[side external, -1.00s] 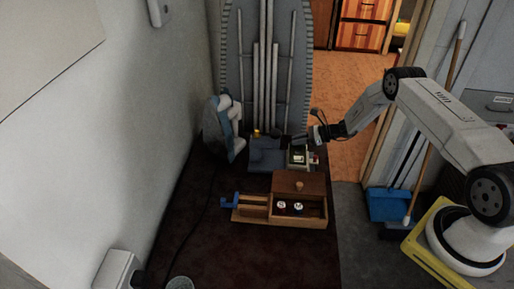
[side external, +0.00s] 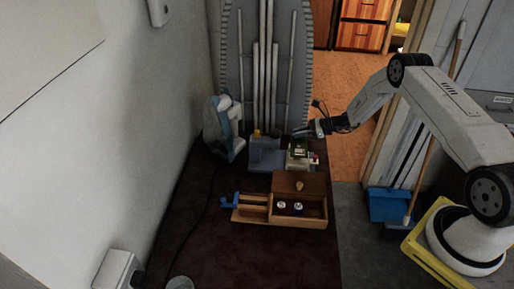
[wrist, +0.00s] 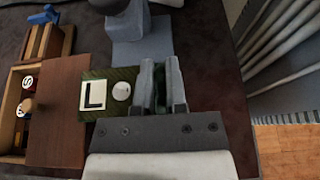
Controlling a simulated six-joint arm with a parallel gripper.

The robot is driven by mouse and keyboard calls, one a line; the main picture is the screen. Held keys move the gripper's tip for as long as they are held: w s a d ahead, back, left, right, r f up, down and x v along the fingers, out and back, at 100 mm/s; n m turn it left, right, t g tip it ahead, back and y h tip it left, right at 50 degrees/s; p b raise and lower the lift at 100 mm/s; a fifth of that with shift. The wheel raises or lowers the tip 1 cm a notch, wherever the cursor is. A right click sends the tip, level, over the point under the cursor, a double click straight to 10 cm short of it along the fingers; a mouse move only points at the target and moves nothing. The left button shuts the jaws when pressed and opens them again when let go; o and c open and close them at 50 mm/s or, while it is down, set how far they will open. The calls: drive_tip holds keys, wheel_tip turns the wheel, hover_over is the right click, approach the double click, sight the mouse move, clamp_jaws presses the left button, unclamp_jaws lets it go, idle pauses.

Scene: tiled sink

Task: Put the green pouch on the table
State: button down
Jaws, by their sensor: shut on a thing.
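The green pouch (wrist: 125,77) has a white label with a black letter L and a pale round spot. In the wrist view it lies at and between the fingers of my gripper (wrist: 159,65), which are shut on its green edge. In the side view, the pouch (side external: 299,149) is small, just below the fingertips of my gripper (side external: 300,133), over a pale block. I cannot tell how far it is clear of that block. The table (side external: 240,258) has a dark reddish-brown top.
A wooden box (side external: 313,221) with a brown lid (side external: 290,184) and small round jars stands in front. A blue-grey object (side external: 266,158) and an iron (side external: 222,132) stand to the left. An ironing board (side external: 233,70) is behind. The table's front is mostly clear.

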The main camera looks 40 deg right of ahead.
drive_tip(key=s+r, duration=0.1)
drive_tip(key=r, duration=0.1)
drive_tip(key=s+r, duration=0.1)
drive_tip(key=s, duration=0.1)
drive_tip(key=s+a+r, duration=0.1)
drive_tip(key=r, duration=0.1)
drive_tip(key=shift+s+r, duration=0.35)
drive_tip(key=s+a+r, duration=0.2)
drive_tip(key=s+r, duration=0.2)
drive_tip(key=s, duration=0.4)
drive_tip(key=shift+s, duration=0.4)
drive_tip(key=shift+a, duration=0.1)
drive_tip(key=shift+a+f, duration=0.1)
